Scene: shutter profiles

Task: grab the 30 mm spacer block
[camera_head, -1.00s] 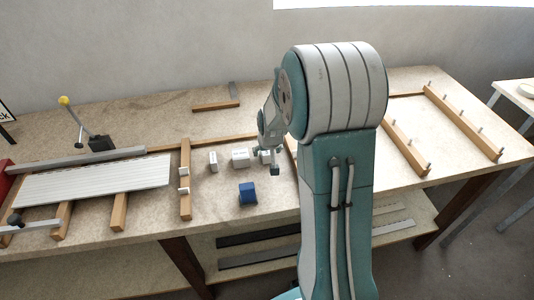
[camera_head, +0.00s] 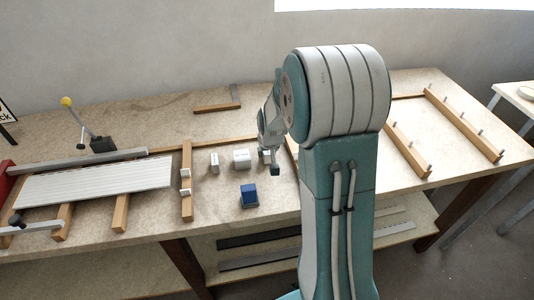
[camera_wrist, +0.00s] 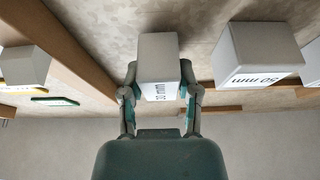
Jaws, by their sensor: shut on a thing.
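My gripper (camera_wrist: 159,78) is shut on a small pale grey block with a white label, the 30 mm spacer block (camera_wrist: 158,52). The label ends in "0 mm"; its first digit is hard to read. The block sits between the two fingertips, one on each side. In the camera_head view my gripper (camera_head: 270,166) is over the workbench, right of two white blocks, and the held block is mostly hidden there. I cannot tell whether it touches the bench.
A larger block marked 50 mm (camera_wrist: 262,52) stands beside the held one.

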